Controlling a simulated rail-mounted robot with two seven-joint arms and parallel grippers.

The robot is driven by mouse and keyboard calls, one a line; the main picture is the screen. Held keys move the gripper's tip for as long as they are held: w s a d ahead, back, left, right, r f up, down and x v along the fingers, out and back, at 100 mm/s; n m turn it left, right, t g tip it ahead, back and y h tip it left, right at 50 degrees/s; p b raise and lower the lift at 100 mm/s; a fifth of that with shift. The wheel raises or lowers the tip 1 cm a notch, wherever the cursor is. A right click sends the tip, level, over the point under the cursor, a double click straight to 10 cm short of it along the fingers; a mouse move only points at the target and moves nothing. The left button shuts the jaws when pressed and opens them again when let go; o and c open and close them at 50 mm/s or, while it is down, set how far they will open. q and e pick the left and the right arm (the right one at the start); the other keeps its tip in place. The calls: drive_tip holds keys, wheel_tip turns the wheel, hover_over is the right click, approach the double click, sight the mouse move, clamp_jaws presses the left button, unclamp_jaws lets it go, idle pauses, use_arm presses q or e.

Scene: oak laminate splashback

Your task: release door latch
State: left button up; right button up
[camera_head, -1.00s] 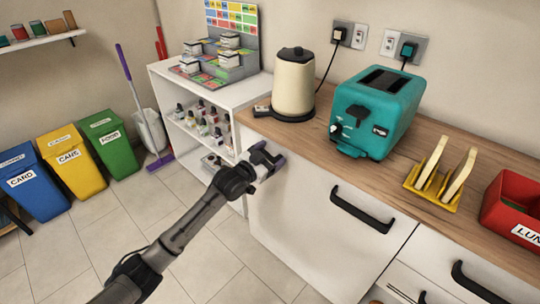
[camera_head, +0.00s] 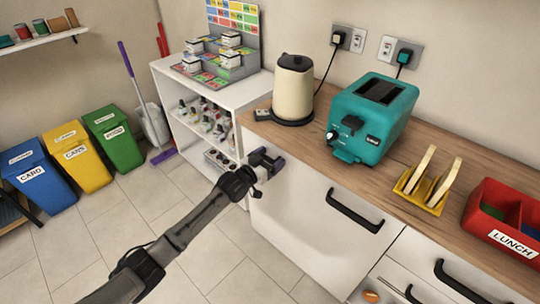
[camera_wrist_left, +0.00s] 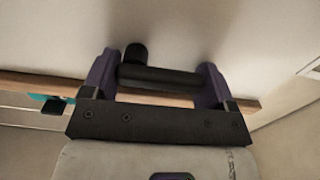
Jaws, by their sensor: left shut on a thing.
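The white door (camera_head: 310,225) is a panel below the wooden counter, with a black bar handle (camera_head: 354,210) near its upper right. My left gripper (camera_head: 264,160) is at the door's upper left corner, just under the counter edge. In the left wrist view its purple fingers (camera_wrist_left: 160,82) stand on either side of a short dark bar with a rounded end (camera_wrist_left: 158,74), which looks like the door latch. The gripper is shut on this latch. In the head view the gripper hides the latch. My right gripper is in neither view.
On the counter (camera_head: 325,150) stand a cream kettle (camera_head: 293,90), a teal toaster (camera_head: 370,115), a yellow rack (camera_head: 425,190) and a red lunch box (camera_head: 505,215). White shelves (camera_head: 185,80) stand left of the door. The tiled floor in front is clear; bins (camera_head: 75,155) stand far left.

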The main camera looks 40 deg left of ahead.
use_arm(q)
drive_tip(key=o, duration=0.8)
drive_tip(key=shift+s, duration=0.1)
drive_tip(key=shift+s+p, duration=0.3)
drive_tip(key=s+p, duration=0.1)
drive_tip(key=s, duration=0.3)
drive_tip(key=s+p, duration=0.2)
drive_tip(key=s, duration=0.2)
drive_tip(key=s+a+p, duration=0.1)
drive_tip(key=s+p, duration=0.1)
drive_tip(key=s, duration=0.3)
